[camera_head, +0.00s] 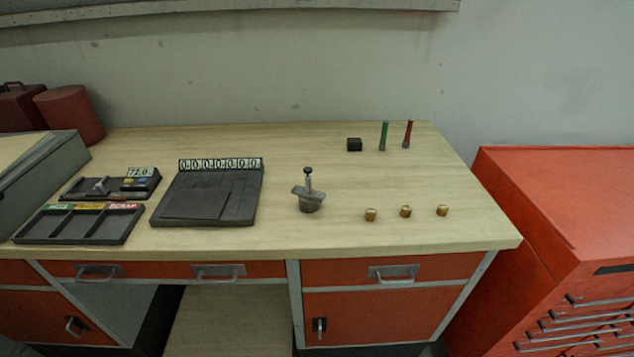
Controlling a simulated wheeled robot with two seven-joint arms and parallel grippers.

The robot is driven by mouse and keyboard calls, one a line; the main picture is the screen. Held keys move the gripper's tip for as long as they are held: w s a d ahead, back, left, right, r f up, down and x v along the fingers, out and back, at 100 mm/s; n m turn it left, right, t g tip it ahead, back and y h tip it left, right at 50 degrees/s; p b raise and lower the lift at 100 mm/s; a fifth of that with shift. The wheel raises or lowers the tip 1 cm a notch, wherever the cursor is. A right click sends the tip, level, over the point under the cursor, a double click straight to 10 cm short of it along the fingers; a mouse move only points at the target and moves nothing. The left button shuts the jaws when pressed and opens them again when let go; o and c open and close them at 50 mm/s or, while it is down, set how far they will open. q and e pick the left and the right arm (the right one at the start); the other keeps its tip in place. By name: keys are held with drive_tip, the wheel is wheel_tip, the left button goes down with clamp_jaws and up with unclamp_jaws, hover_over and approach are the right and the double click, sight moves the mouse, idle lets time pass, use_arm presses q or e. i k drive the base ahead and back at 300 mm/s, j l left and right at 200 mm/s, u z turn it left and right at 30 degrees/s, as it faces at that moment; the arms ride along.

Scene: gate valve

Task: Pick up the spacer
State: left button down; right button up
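No part is clearly marked as the spacer, and I cannot tell which one it is. Three small brass-coloured round pieces stand apart in a row at the front right of the workbench: the left one (370,214), the middle one (405,211) and the right one (442,210). A small dark block (354,145) sits at the back right. A grey metal fitting with a black-knobbed stem (308,196) stands near the middle. Neither of my grippers is in view.
The wooden workbench (400,180) also holds a dark plate with a number display (210,195), a gauge reading 72.0 (112,184), a sectioned tray (80,224), a green tool (384,136) and a red tool (407,134). A red cabinet (550,200) stands at right.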

sight(442, 209)
drive_tip(key=i+l, duration=0.25)
drive_tip(key=l, duration=0.15)
drive_tip(key=i+l, duration=0.2)
drive_tip(key=l, duration=0.2)
drive_tip(key=i+l, duration=0.25)
drive_tip(key=l, duration=0.2)
